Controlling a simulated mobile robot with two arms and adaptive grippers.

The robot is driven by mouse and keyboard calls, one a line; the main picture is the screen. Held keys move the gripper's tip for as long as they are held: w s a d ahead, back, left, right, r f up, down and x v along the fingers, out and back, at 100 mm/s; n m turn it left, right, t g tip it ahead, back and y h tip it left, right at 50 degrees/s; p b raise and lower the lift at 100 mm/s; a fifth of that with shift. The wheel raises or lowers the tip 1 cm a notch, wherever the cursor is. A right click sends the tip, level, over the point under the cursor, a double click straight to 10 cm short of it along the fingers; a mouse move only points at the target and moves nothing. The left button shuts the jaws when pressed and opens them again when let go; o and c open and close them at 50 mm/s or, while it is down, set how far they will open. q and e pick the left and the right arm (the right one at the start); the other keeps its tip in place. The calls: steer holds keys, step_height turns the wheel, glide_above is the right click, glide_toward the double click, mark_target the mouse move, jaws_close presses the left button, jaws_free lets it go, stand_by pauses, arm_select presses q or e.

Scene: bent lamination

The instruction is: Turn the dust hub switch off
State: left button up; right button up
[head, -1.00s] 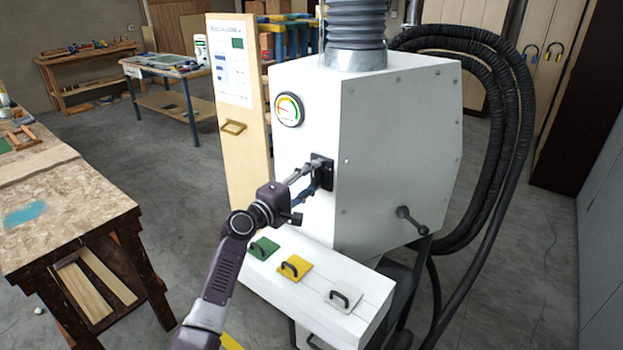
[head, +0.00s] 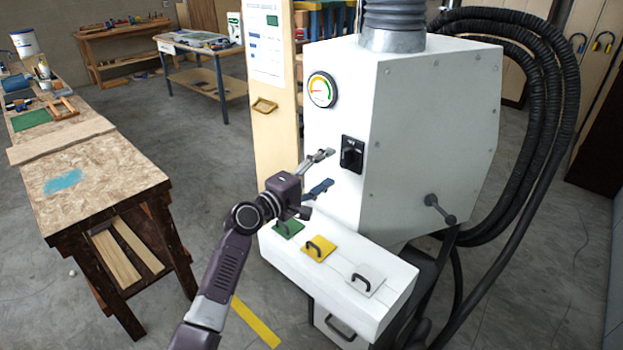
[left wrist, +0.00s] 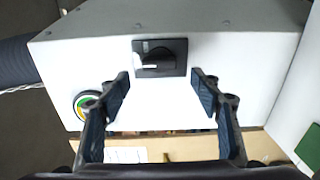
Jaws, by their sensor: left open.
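The dust hub (head: 400,140) is a white metal cabinet with a fat grey duct on top. Its switch (head: 352,155) is a black rotary knob on a dark square plate on the front face, below the round gauge (head: 321,89). In the left wrist view the switch (left wrist: 158,60) lies ahead, between and beyond the fingertips, its handle about crosswise in the picture. My left gripper (head: 319,172) is open and empty, in front of the face and apart from the switch; its fingers also show in the left wrist view (left wrist: 160,92). My right gripper is not in view.
A workbench (head: 90,165) stands left. Black hoses (head: 560,110) hang at the right. Open floor lies between bench and hub.

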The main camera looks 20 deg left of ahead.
arm_select(q)
steer(key=v, duration=0.6)
stand_by(0.3)
